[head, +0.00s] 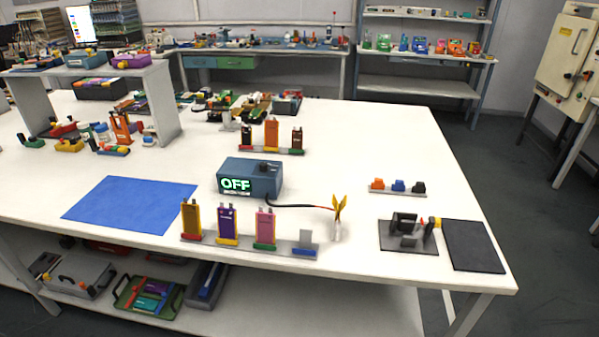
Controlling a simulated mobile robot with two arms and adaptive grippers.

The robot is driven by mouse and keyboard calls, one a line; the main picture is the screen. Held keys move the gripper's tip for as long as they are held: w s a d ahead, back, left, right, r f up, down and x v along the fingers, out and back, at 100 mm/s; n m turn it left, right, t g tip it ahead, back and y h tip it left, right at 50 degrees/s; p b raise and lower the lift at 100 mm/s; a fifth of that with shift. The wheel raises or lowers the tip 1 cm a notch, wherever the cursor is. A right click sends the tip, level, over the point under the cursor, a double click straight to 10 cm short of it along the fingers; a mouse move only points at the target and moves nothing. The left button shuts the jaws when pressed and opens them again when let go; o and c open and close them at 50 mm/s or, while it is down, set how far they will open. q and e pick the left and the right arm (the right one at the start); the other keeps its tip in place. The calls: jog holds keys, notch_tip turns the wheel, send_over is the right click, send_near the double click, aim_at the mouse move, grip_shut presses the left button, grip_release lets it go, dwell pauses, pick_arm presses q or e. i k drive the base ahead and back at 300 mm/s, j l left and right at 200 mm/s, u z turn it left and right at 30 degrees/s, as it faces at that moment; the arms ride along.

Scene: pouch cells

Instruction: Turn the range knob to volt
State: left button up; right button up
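A blue-grey meter box (262,184) stands on the white table near the middle of the head view. Its front display (236,185) reads "OFF" in green letters. A small dark knob (268,168) seems to sit on its top face; its pointer and any range marks are too small to read. A dark cable runs from the box to a yellow probe clip (340,208) in a pale holder. Neither of my grippers is in view.
A rack with yellow, purple and pink pouch cells (227,222) stands in front of the meter. Another cell rack (271,135) stands behind it. A blue mat (130,203) lies left. A black fixture (407,234) and dark pad (473,246) lie right. Table between is mostly clear.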

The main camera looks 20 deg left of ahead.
aim_at(263, 167)
jog(key=u, duration=0.8)
